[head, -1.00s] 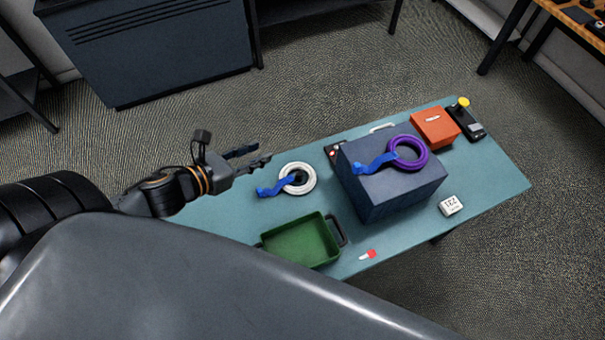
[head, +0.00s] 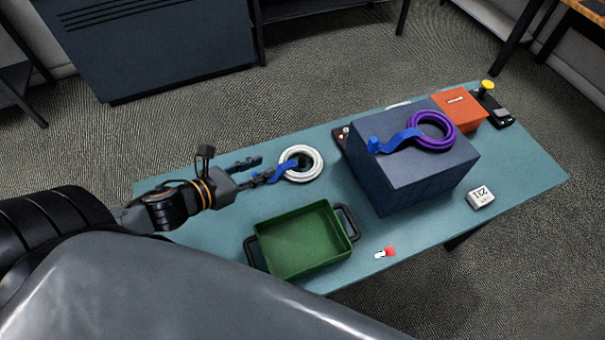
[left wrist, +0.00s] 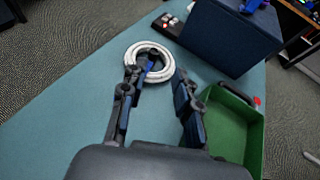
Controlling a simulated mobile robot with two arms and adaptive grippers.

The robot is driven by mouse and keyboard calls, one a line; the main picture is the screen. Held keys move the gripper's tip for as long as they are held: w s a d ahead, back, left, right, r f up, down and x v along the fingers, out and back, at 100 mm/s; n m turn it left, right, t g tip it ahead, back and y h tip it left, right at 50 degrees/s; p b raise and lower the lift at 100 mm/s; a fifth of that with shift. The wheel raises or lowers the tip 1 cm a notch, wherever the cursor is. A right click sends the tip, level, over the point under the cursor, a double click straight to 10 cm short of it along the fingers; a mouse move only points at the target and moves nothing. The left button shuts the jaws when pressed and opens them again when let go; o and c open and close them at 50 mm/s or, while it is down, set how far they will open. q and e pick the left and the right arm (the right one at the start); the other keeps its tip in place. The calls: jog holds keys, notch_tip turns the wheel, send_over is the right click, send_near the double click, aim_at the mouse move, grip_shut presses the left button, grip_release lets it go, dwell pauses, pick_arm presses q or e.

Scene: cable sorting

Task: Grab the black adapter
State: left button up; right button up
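My left gripper (head: 262,170) is open and empty, with its fingers pointing right toward a white cable coil (head: 312,150) with a blue strap. In the left wrist view, the open fingers (left wrist: 157,88) spread in front of the white coil (left wrist: 137,47), one fingertip over its near edge. I cannot clearly pick out a black adapter. A dark patch shows inside the coil, too small to tell. A small black item with red and white parts (head: 341,135) is partly hidden behind the dark blue box; it also shows in the left wrist view (left wrist: 168,22). My right gripper is not in view.
The dark blue box (head: 408,178) carries a purple coil (head: 450,132). A green tray (head: 298,242) with black handles stands in front. An orange box (head: 461,108) and a black device with yellow knob (head: 496,110) are at the far right. A red-and-white connector (head: 385,253) lies in front.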

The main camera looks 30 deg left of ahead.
pick_arm(q)
jog(key=b, duration=0.3)
send_near(300, 159)
jog(key=x, duration=0.4)
jog(key=shift+f, duration=0.4)
jog(key=x, duration=0.4)
jog(key=shift+w+r, duration=0.25)
jog(key=shift+w+d+f, duration=0.2)
jog(key=shift+w, duration=0.25)
grip_shut()
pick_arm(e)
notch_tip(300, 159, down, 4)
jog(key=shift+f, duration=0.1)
